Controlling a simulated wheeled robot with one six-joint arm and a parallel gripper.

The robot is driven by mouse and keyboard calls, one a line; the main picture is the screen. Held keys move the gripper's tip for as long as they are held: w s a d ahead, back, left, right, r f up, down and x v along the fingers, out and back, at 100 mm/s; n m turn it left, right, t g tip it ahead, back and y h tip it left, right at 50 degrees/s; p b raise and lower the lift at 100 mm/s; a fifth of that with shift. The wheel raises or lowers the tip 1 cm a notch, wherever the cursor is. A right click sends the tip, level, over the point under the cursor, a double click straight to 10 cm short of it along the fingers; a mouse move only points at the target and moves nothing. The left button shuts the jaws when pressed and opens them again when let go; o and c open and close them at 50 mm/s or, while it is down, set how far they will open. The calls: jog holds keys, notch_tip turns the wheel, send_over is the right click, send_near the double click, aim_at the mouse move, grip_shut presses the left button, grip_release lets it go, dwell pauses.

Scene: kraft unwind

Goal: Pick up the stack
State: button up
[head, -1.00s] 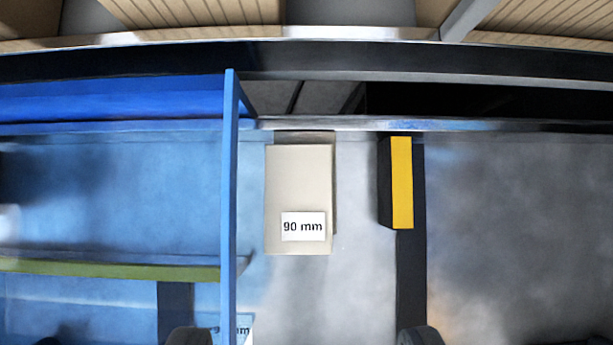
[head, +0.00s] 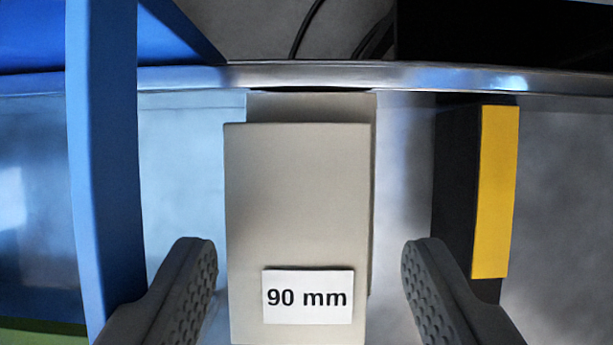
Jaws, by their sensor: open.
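The stack (head: 298,200) is a beige block with a white label reading "90 mm" (head: 308,297). It stands in the middle of the head view on a grey metal surface, and its lower end runs out of the picture. My gripper (head: 310,250) is open, with one grey ridged finger to the left of the stack and the other to the right. A gap shows between each finger and the stack in the picture. I cannot tell from this view how far down the fingers reach beside it.
A blue upright post (head: 105,160) stands close to the left finger. A black block with a yellow face (head: 495,190) stands close to the right finger. A shiny metal edge (head: 420,76) runs across behind the stack, with dark cables (head: 375,35) beyond it.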

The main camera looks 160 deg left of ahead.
aim_at(307, 234)
jog(key=x, duration=0.3)
jog(key=shift+a+f, duration=0.1)
jog(key=shift+f, duration=0.05)
jog(key=c, duration=0.6)
